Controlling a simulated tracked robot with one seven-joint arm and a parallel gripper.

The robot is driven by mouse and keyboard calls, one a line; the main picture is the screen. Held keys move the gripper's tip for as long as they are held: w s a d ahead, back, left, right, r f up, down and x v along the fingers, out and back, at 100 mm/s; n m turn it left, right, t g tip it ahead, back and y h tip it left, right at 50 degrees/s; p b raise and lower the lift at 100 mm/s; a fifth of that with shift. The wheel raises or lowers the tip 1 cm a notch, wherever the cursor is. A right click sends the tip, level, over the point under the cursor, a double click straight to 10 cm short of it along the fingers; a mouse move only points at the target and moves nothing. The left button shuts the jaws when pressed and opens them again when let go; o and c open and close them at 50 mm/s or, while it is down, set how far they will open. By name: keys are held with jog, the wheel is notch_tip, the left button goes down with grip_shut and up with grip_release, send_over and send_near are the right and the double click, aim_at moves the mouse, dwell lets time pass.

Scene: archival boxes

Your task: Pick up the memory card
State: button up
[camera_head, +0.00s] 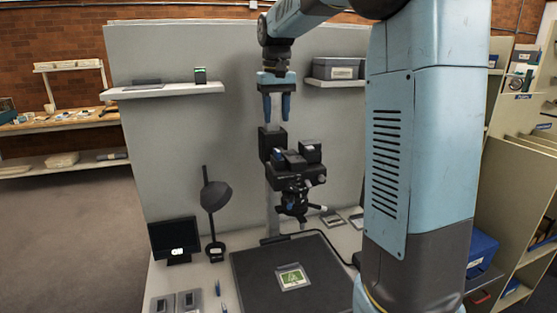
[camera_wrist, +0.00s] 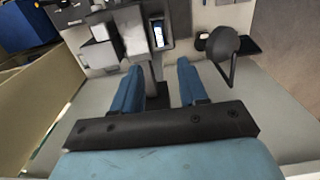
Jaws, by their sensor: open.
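No thing in view can be surely told as the memory card. A small green and white card-like piece (camera_head: 292,277) lies on the dark mat (camera_head: 256,284) at the front in the head view. A camera-like device (camera_head: 290,178) on a black stand has a small blue-lit part, seen as a bright little screen in the wrist view (camera_wrist: 158,33). My gripper (camera_head: 277,116) is open and empty, its blue fingers pointing down, above the device in the picture. In the wrist view both fingers (camera_wrist: 160,68) are apart with nothing held between them.
A lamp (camera_head: 215,195) and a small monitor (camera_head: 174,239) stand at the left of the table. Two grey cases (camera_head: 189,300) lie at the front left. Shelves on the panel hold a small dark box (camera_head: 200,75) and a grey box (camera_head: 338,68).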

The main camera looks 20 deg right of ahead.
send_over(277, 150)
jog(key=f, duration=0.4)
jog(key=shift+w+f, duration=0.35)
jog(key=shift+w, duration=0.05)
jog(key=shift+s+f, duration=0.25)
jog(key=shift+f, duration=1.1)
jog(key=shift+s+f, duration=0.2)
jog(key=shift+f, duration=1.15)
grip_shut()
